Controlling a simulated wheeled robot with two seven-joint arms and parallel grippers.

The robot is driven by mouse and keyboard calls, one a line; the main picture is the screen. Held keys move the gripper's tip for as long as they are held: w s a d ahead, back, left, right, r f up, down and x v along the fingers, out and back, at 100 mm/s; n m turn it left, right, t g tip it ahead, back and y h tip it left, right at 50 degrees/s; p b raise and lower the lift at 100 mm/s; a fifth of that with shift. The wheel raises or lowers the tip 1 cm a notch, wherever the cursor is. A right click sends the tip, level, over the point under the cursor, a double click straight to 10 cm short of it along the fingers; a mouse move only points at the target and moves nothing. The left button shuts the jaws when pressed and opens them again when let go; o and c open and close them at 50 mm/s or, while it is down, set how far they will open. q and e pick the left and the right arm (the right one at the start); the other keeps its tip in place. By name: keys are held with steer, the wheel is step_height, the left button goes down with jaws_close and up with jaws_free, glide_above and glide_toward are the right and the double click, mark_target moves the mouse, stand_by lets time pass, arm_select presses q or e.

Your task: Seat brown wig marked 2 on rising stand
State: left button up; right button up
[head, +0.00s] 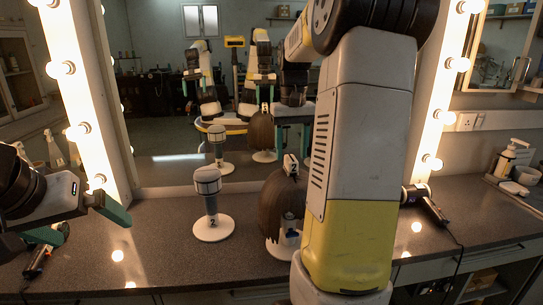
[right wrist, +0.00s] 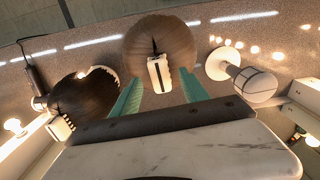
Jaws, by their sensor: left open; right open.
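My left gripper (head: 82,220) is open and empty at the far left.
A darker wig (right wrist: 85,95) with a white tab stands beside the brown one; my right arm hides that spot in the head view. A hair dryer (head: 430,207) lies right. A bulb-lit mirror (head: 160,150) backs the counter. Counter between left gripper and bare stand is clear.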

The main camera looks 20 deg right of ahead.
steer(key=shift+r, duration=2.15)
step_height(320, 180, up, 8)
steer(key=s+a+f+n+t+y, duration=0.1)
steer(key=s+a+f+t, duration=0.2)
steer(key=s+a+f, duration=0.2)
steer(key=s+a+f+n+t+y, duration=0.1)
steer(key=s+a+f+t, duration=0.2)
steer(key=s+a, duration=0.9)
step_height(320, 180, down, 4)
steer(key=shift+s+r, duration=0.25)
steer(key=shift+s, duration=0.3)
